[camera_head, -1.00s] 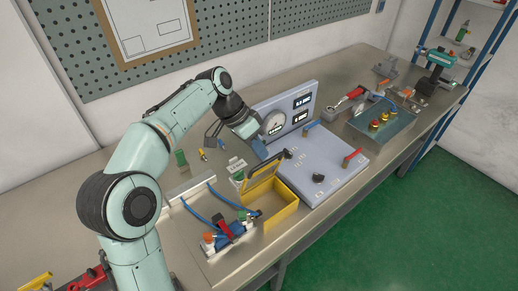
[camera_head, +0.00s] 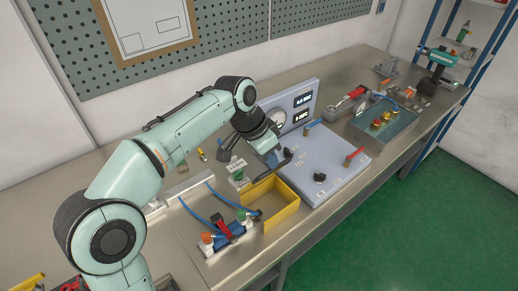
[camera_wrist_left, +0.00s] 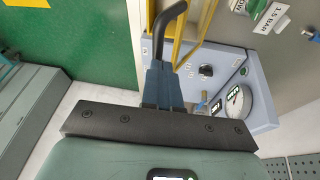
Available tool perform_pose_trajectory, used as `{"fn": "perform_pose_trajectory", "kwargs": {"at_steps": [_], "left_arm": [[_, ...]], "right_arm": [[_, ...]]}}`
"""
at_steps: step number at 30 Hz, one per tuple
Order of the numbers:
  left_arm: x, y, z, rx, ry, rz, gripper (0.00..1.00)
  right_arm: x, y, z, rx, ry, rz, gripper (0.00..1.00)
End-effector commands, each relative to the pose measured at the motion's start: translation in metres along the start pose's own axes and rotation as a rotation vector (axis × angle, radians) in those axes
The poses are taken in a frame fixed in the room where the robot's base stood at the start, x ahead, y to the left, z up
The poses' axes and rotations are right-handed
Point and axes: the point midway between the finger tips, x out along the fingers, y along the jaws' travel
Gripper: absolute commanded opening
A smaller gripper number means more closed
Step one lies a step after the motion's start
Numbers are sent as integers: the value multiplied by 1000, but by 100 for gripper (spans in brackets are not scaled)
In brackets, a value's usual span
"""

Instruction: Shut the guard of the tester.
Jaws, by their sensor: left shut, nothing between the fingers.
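The tester (camera_head: 325,155) is a blue-grey panel with a gauge and displays on its upright back. A yellow guard box (camera_head: 282,215) stands at its left end, and I see into it from above. Its guard is raised and looks nearly edge-on, with a dark bar (camera_head: 268,174) along its upper edge. In the left wrist view the guard's yellow frame (camera_wrist_left: 197,35) and a black handle (camera_wrist_left: 170,22) show just beyond my fingers. My left gripper (camera_head: 281,153) is shut and empty, close by the guard; whether they touch is unclear. My right gripper is out of view.
A blue valve fixture (camera_head: 229,236) with blue hoses lies left of the guard box. A red-handled lever (camera_head: 355,155) stands on the tester's right. A tray with yellow and red parts (camera_head: 385,122) lies farther right. Bare bench (camera_head: 340,197) runs along the front edge.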

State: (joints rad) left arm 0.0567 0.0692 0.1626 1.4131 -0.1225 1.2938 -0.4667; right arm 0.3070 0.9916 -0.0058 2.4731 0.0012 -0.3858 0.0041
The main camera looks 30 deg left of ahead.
Motion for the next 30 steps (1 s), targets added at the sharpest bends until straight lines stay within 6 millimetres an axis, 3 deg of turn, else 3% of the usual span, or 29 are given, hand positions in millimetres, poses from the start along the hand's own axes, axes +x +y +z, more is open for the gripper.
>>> {"fn": "perform_pose_trajectory", "kwargs": {"at_steps": [1,15,23,30], "left_arm": [[9,10,3,22,-6,-36,0],[66,74,13,167,-60,-453,0],[105,95,24,242,-90,-677,0],[134,104,32,296,-112,-845,0]], "right_arm": [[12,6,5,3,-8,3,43],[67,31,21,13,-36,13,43],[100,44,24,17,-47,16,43],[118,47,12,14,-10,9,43]]}}
